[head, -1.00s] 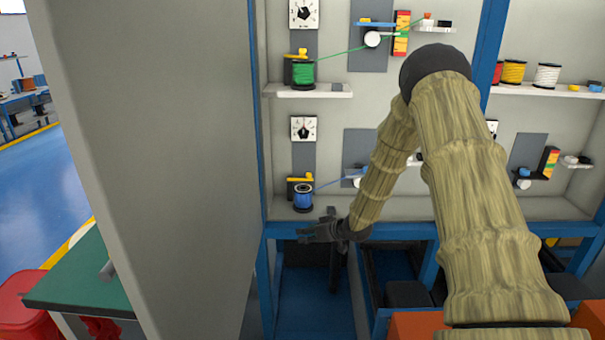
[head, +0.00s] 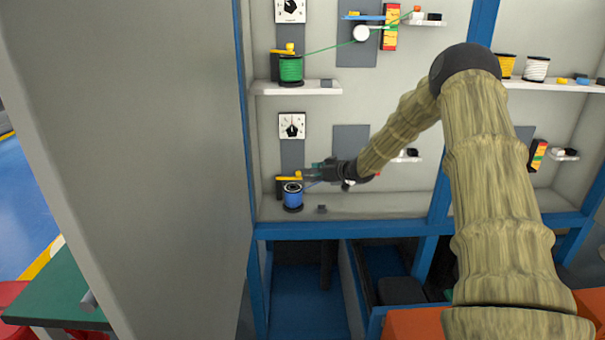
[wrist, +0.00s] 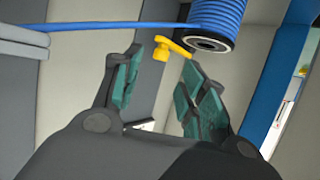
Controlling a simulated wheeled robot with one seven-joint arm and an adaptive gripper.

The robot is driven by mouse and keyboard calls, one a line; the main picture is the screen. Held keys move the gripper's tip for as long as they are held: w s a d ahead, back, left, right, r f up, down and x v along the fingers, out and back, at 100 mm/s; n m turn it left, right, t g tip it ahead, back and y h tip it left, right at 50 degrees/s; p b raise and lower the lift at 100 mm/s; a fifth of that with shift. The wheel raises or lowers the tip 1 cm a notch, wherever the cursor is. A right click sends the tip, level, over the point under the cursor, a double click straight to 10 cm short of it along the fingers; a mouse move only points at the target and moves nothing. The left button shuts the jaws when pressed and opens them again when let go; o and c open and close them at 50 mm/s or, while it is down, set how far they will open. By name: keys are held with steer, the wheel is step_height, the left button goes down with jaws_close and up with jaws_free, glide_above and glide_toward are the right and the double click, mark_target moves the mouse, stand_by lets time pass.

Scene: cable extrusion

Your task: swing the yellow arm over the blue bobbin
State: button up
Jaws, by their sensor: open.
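The blue bobbin (head: 293,198) stands upright on the lower left shelf. The small yellow arm (head: 287,180) is at the top of a dark post behind it; from here I cannot tell how far it reaches over the bobbin. My gripper (head: 306,173) is just right of the yellow arm, pointing left. In the wrist view the gripper (wrist: 162,62) is open, with teal pads apart. The yellow arm (wrist: 171,47) shows in the gap near the fingertips, close to the end of the blue bobbin (wrist: 218,17). Contact with a finger is unclear.
A blue cable (wrist: 115,27) runs from the bobbin across the wrist view. A green bobbin (head: 291,70) stands on the shelf above. A large grey panel (head: 140,150) closes off the left. A dial (head: 292,126) hangs above the blue bobbin.

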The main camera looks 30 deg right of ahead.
mark_target(300, 173)
steer(key=shift+p+x, duration=0.35)
steer(key=shift+x, duration=2.65)
jaws_close()
